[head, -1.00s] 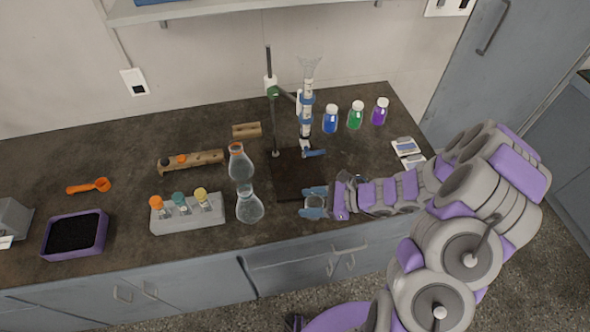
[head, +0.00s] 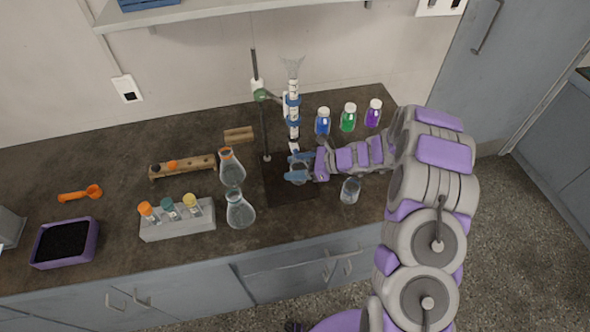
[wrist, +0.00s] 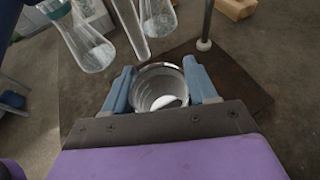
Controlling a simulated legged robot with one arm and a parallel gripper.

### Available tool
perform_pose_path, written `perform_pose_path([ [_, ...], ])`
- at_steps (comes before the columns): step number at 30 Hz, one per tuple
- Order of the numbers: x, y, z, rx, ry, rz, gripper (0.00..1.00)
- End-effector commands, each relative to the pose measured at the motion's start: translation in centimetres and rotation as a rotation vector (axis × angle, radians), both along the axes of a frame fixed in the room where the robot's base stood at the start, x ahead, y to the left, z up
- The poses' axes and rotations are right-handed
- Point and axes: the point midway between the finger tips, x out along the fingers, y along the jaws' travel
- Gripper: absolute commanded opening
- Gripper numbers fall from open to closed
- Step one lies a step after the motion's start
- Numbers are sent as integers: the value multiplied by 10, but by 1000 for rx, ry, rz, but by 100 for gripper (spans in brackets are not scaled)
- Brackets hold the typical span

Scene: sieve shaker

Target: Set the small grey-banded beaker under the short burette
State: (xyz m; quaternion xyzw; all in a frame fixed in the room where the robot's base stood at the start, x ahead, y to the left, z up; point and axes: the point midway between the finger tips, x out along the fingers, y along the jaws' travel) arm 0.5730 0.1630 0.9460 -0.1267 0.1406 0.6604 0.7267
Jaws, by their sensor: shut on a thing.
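My gripper (head: 290,168) is shut on the small beaker (head: 299,168), with one blue finger on each side. In the wrist view, the beaker (wrist: 160,92) shows a grey band near its rim and a pale patch inside. The burette (head: 293,112) is clamped upright on a stand, with blue fittings and a funnel top. The beaker is over the stand's dark base plate (head: 290,190), close to the burette's lower end. I cannot tell whether it touches the plate or is exactly below the tip. In the wrist view, a clear tube (wrist: 130,22) ends just beyond the beaker's rim.
Another clear beaker (head: 350,191) stands right of the plate, below my arm. Two flasks (head: 240,210) (head: 231,170) stand left of it. The stand's rod (head: 264,130) rises at the plate's back left. Blue, green and purple bottles (head: 348,117) stand behind my arm.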

Motion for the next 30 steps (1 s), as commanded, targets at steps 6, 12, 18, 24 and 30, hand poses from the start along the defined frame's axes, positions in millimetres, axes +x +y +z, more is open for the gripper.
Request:
perform_pose_path([
  [6, -2, 6, -9, -5, 3, 2, 27],
  [12, -2, 0, -8, 1, 2, 1, 68],
  [18, -2, -4, -7, 6, 3, 1, 82],
  [24, -2, 0, -7, 0, 3, 1, 82],
  [30, -3, -16, 1, -2, 2, -2, 82],
])
